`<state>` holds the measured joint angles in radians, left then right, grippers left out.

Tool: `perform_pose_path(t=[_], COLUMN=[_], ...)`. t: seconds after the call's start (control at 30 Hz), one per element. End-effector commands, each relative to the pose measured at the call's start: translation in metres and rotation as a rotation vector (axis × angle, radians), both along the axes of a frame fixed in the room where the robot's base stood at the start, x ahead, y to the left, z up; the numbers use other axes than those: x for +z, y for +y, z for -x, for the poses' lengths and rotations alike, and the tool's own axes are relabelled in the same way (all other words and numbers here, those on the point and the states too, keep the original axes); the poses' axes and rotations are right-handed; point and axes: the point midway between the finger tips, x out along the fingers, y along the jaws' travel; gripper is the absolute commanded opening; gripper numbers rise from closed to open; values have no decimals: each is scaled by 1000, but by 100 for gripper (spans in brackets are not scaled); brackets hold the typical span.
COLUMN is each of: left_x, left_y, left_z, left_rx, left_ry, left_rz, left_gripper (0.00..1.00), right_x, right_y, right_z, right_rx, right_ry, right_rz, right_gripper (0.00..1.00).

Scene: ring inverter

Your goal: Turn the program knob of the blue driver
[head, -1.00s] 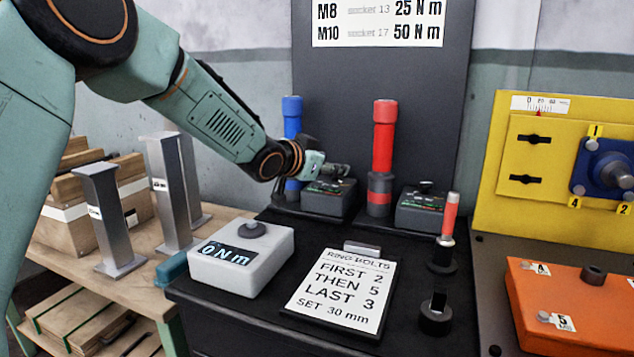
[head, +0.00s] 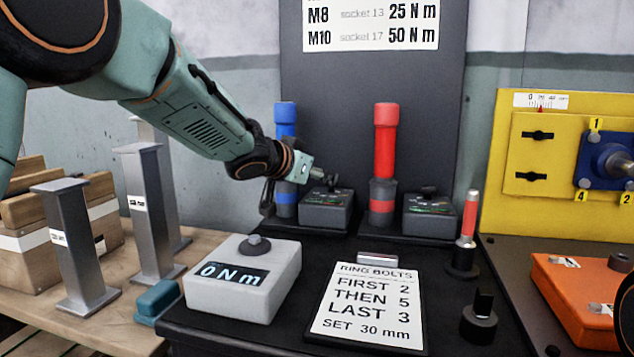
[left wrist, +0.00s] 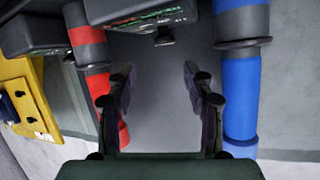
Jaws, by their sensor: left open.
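The blue driver (head: 285,118) stands upright at the back left of the black bench. Its dark control box (head: 326,212), with a small green-lit panel, is just to its right. The black knob (left wrist: 163,38) sticks out from that box in the left wrist view. My left gripper (left wrist: 158,75) is open and empty, with its fingers spread and the knob appearing between and beyond the tips. In the head view, my left gripper (head: 298,192) is in front of the blue driver, beside the box, and partly covers both. No contact with the knob is visible. My right gripper is out of view.
The red driver (head: 384,140) and its box (head: 430,217) stand close on the right. A white box reading 0 N m (head: 240,290) and a ring bolts card (head: 368,305) are in front. Grey posts (head: 148,215) stand left. A yellow panel (head: 520,150) is right.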

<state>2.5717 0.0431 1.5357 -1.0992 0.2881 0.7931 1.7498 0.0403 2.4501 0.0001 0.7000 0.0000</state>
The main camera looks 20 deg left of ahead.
Motion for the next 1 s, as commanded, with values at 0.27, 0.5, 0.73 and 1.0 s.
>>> perform_pose_path(t=[0.27,0.5,0.73,1.0], left_x=[-2,-8,-20,-29], left_y=[-3,-8,-14,-18], left_z=[0,-13,-42,-65], left_rx=[56,63,64,64], left_ry=[45,51,50,49], left_rz=[108,125,124,125], left_gripper=[52,52,52,52], right_x=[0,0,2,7], right_y=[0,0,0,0], right_z=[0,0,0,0], right_rx=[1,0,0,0], right_ry=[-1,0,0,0], right_rz=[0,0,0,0], right_gripper=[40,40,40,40])
